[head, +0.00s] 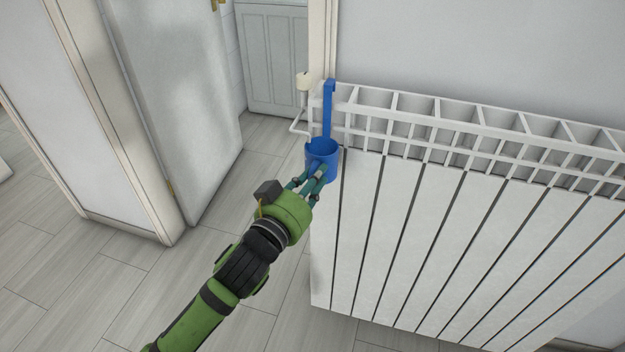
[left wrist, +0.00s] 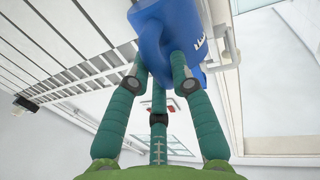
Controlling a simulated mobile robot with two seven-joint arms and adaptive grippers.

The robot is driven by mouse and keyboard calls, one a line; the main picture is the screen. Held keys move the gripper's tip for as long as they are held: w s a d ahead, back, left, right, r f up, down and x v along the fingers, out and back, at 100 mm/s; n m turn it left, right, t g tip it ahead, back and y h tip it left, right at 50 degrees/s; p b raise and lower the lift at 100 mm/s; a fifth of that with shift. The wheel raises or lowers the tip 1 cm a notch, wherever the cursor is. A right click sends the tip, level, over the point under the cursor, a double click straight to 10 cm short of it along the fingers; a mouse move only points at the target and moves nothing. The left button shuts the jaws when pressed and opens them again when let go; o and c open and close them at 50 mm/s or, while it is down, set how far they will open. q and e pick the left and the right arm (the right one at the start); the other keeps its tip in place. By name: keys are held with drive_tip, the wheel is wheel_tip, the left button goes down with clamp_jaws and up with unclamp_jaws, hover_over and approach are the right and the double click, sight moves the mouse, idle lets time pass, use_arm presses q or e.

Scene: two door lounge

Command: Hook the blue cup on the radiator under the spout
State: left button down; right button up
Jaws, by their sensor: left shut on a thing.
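The blue cup (head: 321,158) is upright at the left end of the white radiator (head: 400,230), near its top. A long blue strap rises from the cup to a bent hook end (head: 329,88) at the radiator's top edge; I cannot tell whether the hook bears on it. My left gripper (head: 318,173) is shut on the near side of the cup. The left wrist view shows the cup (left wrist: 160,35) from below, between the green fingertips (left wrist: 158,75). A cream valve (head: 304,81) with a thin white pipe, perhaps the spout, is just left of the strap. My right gripper is out of view.
An open grey door (head: 185,90) stands to the left, with a paler panel (head: 60,110) beside it. A panelled white door (head: 272,60) is behind. The wooden floor (head: 130,270) is clear between door and radiator. The radiator's top grille extends right.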

use_arm(q)
drive_tip(key=shift+p, duration=0.3)
idle(0.9)
drive_tip(key=shift+r+p, duration=0.1)
drive_tip(key=shift+p, duration=0.2)
idle(0.4)
drive_tip(key=shift+p, duration=0.3)
drive_tip(key=shift+f+b, duration=1.1)
drive_tip(key=shift+f, duration=0.8)
drive_tip(key=c, duration=0.5)
unclamp_jaws()
drive_tip(key=shift+c, duration=0.2)
